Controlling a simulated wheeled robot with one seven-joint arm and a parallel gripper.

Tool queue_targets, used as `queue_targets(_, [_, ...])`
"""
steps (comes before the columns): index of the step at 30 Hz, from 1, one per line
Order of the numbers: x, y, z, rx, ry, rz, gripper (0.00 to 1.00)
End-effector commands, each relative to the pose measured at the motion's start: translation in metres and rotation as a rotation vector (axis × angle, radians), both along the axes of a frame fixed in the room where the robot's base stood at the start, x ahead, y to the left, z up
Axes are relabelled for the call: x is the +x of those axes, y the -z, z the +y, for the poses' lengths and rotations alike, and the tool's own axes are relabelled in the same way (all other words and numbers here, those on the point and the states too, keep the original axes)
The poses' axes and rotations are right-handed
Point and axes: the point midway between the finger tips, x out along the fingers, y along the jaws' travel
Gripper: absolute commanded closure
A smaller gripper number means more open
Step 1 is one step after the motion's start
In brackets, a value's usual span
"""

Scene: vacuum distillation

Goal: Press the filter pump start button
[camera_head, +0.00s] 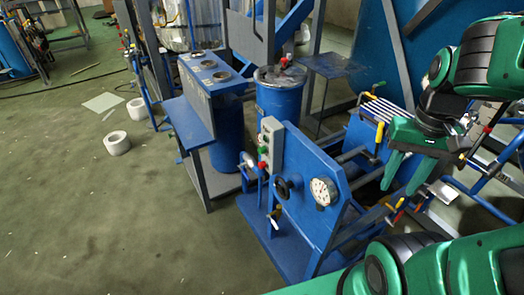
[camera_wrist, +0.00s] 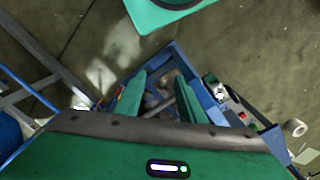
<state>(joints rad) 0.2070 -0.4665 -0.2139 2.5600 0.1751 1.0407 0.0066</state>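A grey control box (camera_head: 271,143) is fixed to the upper left edge of the blue pump panel (camera_head: 312,190). It carries a green button (camera_head: 263,150) and a red button (camera_head: 262,165) on its left-facing side; labels are too small to read. My green gripper (camera_head: 405,185) is at the right, above the pump frame and well apart from the box. Its fingers are spread with nothing between them. In the wrist view my gripper (camera_wrist: 160,88) points down into the blue frame, and a small red spot (camera_wrist: 242,116) shows to the right of the fingers.
A pressure gauge (camera_head: 323,191) and a black handwheel (camera_head: 287,187) sit on the panel front. Pipes and yellow-handled valves (camera_head: 379,132) crowd the area by my gripper. A blue cylindrical tank (camera_head: 279,100) stands behind the box. Floor at the left is mostly free.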

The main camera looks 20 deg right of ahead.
Motion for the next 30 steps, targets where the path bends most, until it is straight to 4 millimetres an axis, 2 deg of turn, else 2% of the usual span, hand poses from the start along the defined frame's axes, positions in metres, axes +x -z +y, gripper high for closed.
queue_targets(5, [0.0,0.0,0.0,0.0,0.0,0.0,0.64])
queue_targets(9, [-0.007,-0.005,0.002,-0.007,-0.018,-0.024,0.95])
queue_targets(10, [-0.003,-0.006,0.002,-0.013,-0.032,-0.032,1.0])
queue_targets(11, [0.003,-0.006,0.004,-0.021,-0.05,-0.043,1.0])
queue_targets(14, [0.037,-0.007,0.014,-0.057,-0.148,-0.101,1.0])
queue_targets(16, [0.066,-0.009,0.028,-0.082,-0.233,-0.152,1.0])
queue_targets(21, [0.131,-0.011,0.072,-0.123,-0.408,-0.26,1.0])
queue_targets(24, [0.158,-0.009,0.098,-0.137,-0.476,-0.298,1.0])
queue_targets(30, [0.196,-0.001,0.141,-0.168,-0.556,-0.326,1.0])
